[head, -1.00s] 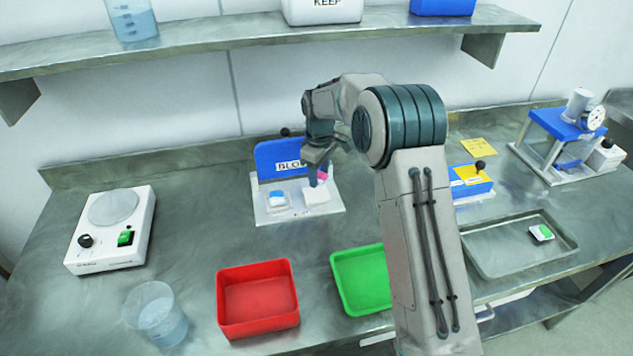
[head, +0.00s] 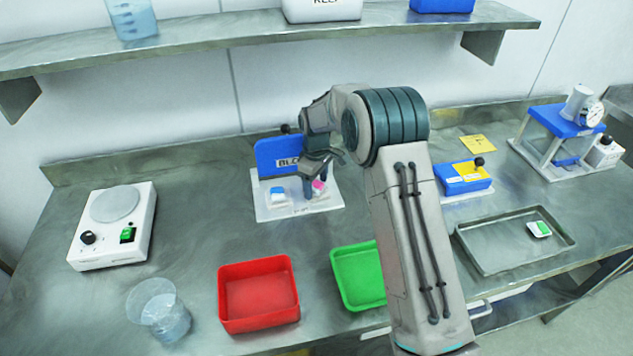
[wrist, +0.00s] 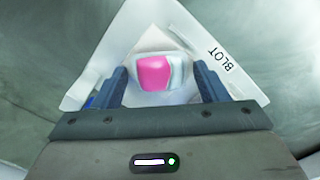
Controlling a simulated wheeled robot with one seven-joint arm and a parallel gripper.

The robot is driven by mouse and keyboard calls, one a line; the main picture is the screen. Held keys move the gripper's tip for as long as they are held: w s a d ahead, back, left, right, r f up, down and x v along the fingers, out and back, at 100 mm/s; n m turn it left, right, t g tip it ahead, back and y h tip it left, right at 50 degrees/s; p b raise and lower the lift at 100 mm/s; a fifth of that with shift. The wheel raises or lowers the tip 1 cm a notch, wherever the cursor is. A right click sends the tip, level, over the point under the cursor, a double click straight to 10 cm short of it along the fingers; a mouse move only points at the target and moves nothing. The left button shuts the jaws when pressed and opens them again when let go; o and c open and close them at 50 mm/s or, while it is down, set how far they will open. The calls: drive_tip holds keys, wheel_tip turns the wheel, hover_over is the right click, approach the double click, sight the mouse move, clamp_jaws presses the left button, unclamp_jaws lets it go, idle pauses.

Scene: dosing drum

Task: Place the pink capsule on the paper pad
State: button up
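The pink capsule (head: 319,187), pink with a whitish part, rests on the right-hand white paper pad (head: 318,197) of the blotting stand. In the wrist view the pink capsule (wrist: 154,73) lies over the pale pad (wrist: 165,45), between my two fingers. My gripper (wrist: 160,72) is open, with a small gap on each side of the capsule. In the head view my gripper (head: 318,173) is low over the pad, and its fingers partly cover the capsule.
A blue-and-white capsule (head: 278,194) sits on the stand's left side. A red bin (head: 258,298) and a green bin (head: 352,270) are in front. A tray (head: 490,250) holds a green-and-white piece (head: 539,229).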

sight(316, 184)
drive_tip(key=shift+r, duration=0.15)
wheel_tip(316, 184, up, 12)
drive_tip(key=b, duration=0.1)
drive_tip(key=s+d+r+m, duration=0.3)
drive_tip(key=s+d+r, duration=0.3)
drive_tip(key=s+r, duration=0.1)
drive_tip(key=s+d+m+t, duration=0.1)
drive_tip(key=s+d+m, duration=0.3)
drive_tip(key=s, duration=1)
drive_tip(key=s+d+m+t, duration=0.2)
drive_tip(key=s+d+m, duration=0.3)
drive_tip(key=s, duration=0.8)
drive_tip(key=d, duration=0.3)
drive_tip(key=shift+s+d+f, duration=0.2)
drive_tip(key=shift+s+f, duration=0.15)
drive_tip(key=shift+f, duration=0.05)
